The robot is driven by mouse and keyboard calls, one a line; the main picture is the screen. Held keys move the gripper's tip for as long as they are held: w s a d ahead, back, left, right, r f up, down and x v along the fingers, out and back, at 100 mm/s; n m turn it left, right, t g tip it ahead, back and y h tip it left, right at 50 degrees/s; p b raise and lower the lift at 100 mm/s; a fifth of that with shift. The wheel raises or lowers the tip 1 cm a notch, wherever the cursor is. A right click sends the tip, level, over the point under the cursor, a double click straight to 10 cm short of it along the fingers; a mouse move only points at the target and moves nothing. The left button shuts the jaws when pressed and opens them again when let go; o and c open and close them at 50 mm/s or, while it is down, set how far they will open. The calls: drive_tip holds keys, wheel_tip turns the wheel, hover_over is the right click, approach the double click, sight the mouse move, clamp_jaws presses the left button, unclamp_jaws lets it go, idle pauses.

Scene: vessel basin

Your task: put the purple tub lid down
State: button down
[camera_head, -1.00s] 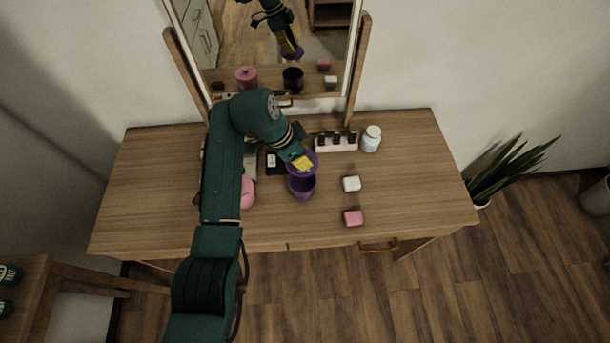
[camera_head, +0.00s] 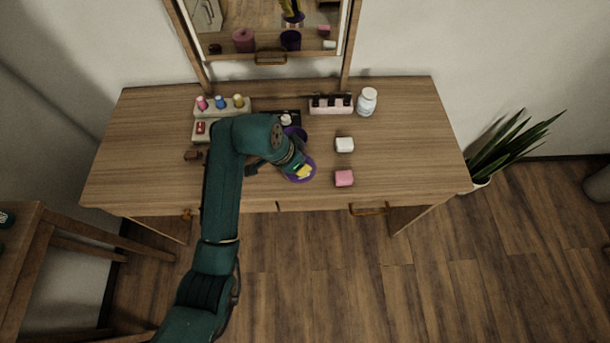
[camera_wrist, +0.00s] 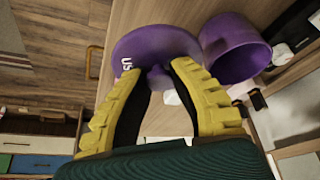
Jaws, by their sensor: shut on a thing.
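My gripper (camera_head: 304,172) is shut on the purple tub lid (camera_head: 296,178), over the front middle of the table. In the wrist view my yellow fingers (camera_wrist: 160,74) pinch the knob of the lid (camera_wrist: 152,44), a round purple disc with white letters. The open purple tub (camera_wrist: 236,48) stands beside the lid, to its right in the wrist view. In the head view the tub (camera_head: 300,132) is behind my gripper, partly hidden by my arm. I cannot tell whether the lid touches the table.
A white block (camera_head: 344,145) and a pink block (camera_head: 344,178) lie right of the lid. A white jar (camera_head: 367,102) and a pink rack (camera_head: 330,104) stand at the back. Bottles in a holder (camera_head: 221,106) stand back left. The table (camera_head: 415,150) is clear at the right.

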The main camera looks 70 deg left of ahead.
sight(300, 177)
wheel_tip(300, 177, down, 7)
drive_tip(key=shift+b, duration=0.6)
drive_tip(key=shift+f, duration=0.15)
drive_tip(key=c, duration=1)
unclamp_jaws()
drive_tip(key=shift+c, duration=0.2)
drive_tip(key=p+v, duration=0.2)
drive_tip(key=v, duration=1)
drive_tip(key=shift+p, duration=0.3)
drive_tip(key=shift+w, duration=0.1)
